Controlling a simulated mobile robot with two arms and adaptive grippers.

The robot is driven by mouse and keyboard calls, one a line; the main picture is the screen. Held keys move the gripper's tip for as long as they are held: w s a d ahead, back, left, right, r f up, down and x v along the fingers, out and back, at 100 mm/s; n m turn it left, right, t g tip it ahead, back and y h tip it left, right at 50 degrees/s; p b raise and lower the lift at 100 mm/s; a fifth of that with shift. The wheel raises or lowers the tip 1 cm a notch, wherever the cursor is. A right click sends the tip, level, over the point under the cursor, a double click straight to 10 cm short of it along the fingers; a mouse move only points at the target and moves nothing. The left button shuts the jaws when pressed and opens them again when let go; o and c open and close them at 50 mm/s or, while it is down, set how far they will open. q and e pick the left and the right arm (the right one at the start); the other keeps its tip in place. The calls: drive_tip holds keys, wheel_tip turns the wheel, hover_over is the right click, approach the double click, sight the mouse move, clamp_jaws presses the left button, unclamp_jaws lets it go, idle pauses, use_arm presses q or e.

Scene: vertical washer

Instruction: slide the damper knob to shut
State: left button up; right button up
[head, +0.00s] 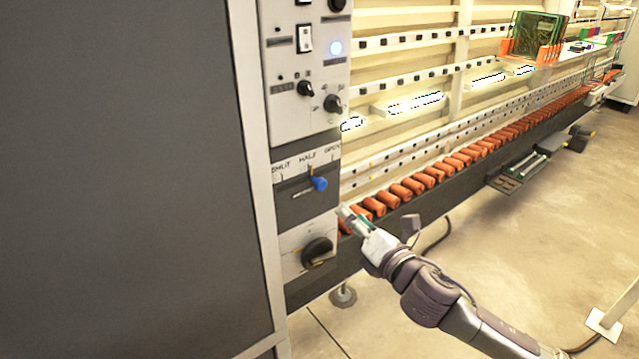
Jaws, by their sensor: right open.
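The damper knob (319,184) is a small blue knob on a dark slider panel (290,205) at the front of the machine. Above it a pale strip (306,159) reads SHUT at the left, HALF in the middle and OPEN at the right. The knob stands right of the middle of its slot, below and slightly right of the HALF mark, with bare slot to its left. My right gripper (347,217) is open, to the right of and below the knob, apart from it. What lies between its fingers is too small to tell. My left gripper is not in view.
A black rotary knob (317,251) sits below the slider. Switches and small dials (305,88) are above it. A row of orange rollers (440,172) runs off to the right behind my gripper. A large grey panel (120,180) fills the left. Open floor (510,260) lies to the right.

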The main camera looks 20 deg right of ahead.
sight(323, 185)
drive_tip(key=p+x, duration=0.1)
drive_tip(key=x, duration=0.3)
drive_tip(key=p+x, duration=0.1)
drive_tip(key=x, duration=0.3)
drive_tip(key=p+x, duration=0.1)
drive_tip(key=x, duration=0.3)
drive_tip(key=shift+w+r, duration=0.2)
drive_tip(key=shift+r, duration=0.2)
drive_tip(key=shift+w+a+f, duration=0.1)
drive_tip(key=shift+w+a, duration=0.1)
drive_tip(key=shift+w, duration=0.4)
clamp_jaws()
drive_tip(key=shift+s+a, duration=0.1)
